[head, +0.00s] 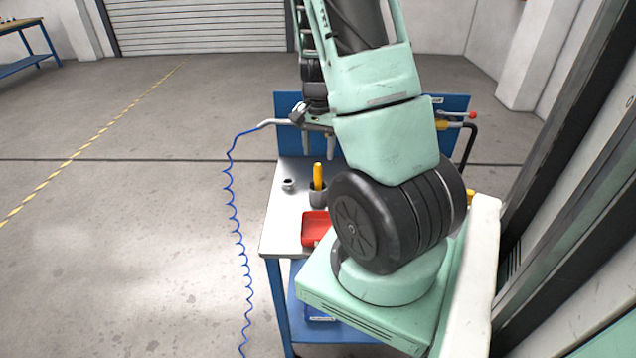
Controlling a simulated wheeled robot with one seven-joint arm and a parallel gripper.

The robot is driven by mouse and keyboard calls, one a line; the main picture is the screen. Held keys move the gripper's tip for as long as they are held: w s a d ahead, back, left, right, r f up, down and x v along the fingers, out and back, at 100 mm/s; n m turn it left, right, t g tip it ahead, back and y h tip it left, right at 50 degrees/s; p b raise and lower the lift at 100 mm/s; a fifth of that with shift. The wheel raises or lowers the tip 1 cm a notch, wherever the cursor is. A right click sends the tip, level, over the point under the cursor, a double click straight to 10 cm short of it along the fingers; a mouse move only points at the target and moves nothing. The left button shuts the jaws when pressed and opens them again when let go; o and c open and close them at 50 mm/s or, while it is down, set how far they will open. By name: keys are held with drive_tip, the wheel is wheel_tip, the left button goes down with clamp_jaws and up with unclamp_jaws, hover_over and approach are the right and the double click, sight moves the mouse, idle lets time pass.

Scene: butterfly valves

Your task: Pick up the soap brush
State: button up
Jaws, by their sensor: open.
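A yellow handle (318,174), which looks like that of the soap brush, stands upright in a dark cup (318,196) on the workbench in the head view. The brush's lower end is hidden in the cup. My gripper (318,150) points down above the bench, with its two fingers apart and nothing seen between them. It appears over the yellow handle in the picture, apart from it. I cannot tell the exact depth between them. My arm hides the right part of the bench.
The workbench (278,222) has a blue back panel (288,140). A red tray (314,230) lies in front of the cup, and a small round part (288,184) sits left of it. A blue coiled hose (234,210) hangs at the left. Open floor lies further left.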

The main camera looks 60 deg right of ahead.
sight(318, 176)
wheel_tip(318, 176, down, 3)
drive_tip(key=shift+f, duration=0.1)
drive_tip(key=shift+s+a+f+p, duration=0.1)
drive_tip(key=shift+a+f+p, duration=0.1)
drive_tip(key=shift+f, duration=0.7)
drive_tip(key=shift+s+a+f+p, duration=0.1)
drive_tip(key=shift+f+p, duration=0.05)
drive_tip(key=shift+f, duration=0.75)
drive_tip(key=shift+a+f+p, duration=0.1)
drive_tip(key=shift+f+p, duration=0.1)
drive_tip(key=shift+f, duration=0.7)
clamp_jaws()
